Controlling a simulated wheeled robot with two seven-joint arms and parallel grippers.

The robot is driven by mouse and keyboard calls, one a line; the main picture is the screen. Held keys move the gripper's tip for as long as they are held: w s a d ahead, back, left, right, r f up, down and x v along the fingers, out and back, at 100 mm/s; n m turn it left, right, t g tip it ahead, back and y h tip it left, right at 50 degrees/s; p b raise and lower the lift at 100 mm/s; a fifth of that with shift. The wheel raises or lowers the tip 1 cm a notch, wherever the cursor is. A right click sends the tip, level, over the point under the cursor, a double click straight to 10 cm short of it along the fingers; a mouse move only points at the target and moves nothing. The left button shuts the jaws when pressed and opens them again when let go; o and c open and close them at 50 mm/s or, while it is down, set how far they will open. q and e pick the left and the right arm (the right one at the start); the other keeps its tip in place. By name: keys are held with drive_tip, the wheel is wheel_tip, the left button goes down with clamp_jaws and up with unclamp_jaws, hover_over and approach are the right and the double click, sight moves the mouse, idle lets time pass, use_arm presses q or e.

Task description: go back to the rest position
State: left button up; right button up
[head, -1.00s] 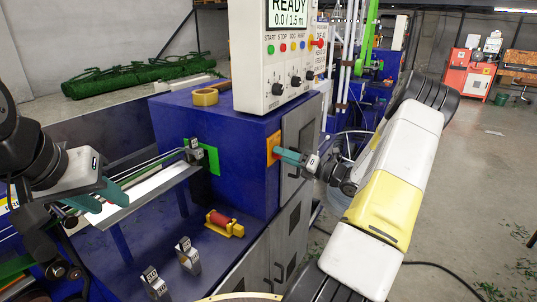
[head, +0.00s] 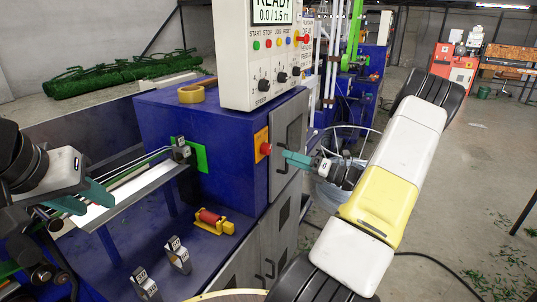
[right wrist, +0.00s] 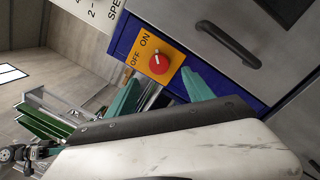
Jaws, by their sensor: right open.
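The red rotary switch (head: 265,148) sits on an orange plate on the blue machine's side; in the right wrist view the red knob (right wrist: 158,63) shows between ON and OFF marks. My right gripper (head: 297,159) is a short way to the right of the knob, apart from it. Its teal fingers (right wrist: 160,92) are spread, with nothing between them. My left gripper (head: 82,198) is at the left, by the near end of the white trough (head: 122,188). Its teal fingers show, but whether they are closed on a wire is unclear.
The blue machine (head: 215,120) carries a control box (head: 262,50) reading READY and a yellow tape roll (head: 191,94). A red spool (head: 212,220) and two small tagged blocks (head: 177,254) stand on its lower shelf. A wire basket (head: 335,190) stands behind my right gripper. Open floor lies right.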

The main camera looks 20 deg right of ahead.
drive_tip(key=shift+a, duration=0.1)
idle(0.3)
drive_tip(key=s+a+r+n+g, duration=0.3)
drive_tip(key=a+n+g, duration=0.1)
drive_tip(key=a+n, duration=0.2)
drive_tip(key=s+a+r+n+g+h, duration=0.1)
drive_tip(key=s+a+r+n+g, duration=0.15)
drive_tip(key=a+n, duration=0.35)
drive_tip(key=s+a+r+n+g, duration=0.2)
drive_tip(key=s+a+n+g, duration=0.25)
drive_tip(key=a, duration=0.25)
drive_tip(key=s+a+r+n+t+h, duration=0.1)
drive_tip(key=s+r+n+h, duration=0.3)
drive_tip(key=s+n, duration=0.3)
drive_tip(key=s+a+r+n+t+h, duration=0.1)
drive_tip(key=s+n+h, duration=0.4)
drive_tip(key=n, duration=0.9)
wheel_tip(320, 180, up, 3)
drive_tip(key=shift+s+f+t+h, duration=0.1)
drive_tip(key=shift+s+t+h, duration=0.3)
drive_tip(key=shift+s, duration=0.8)
drive_tip(key=shift+a, duration=0.1)
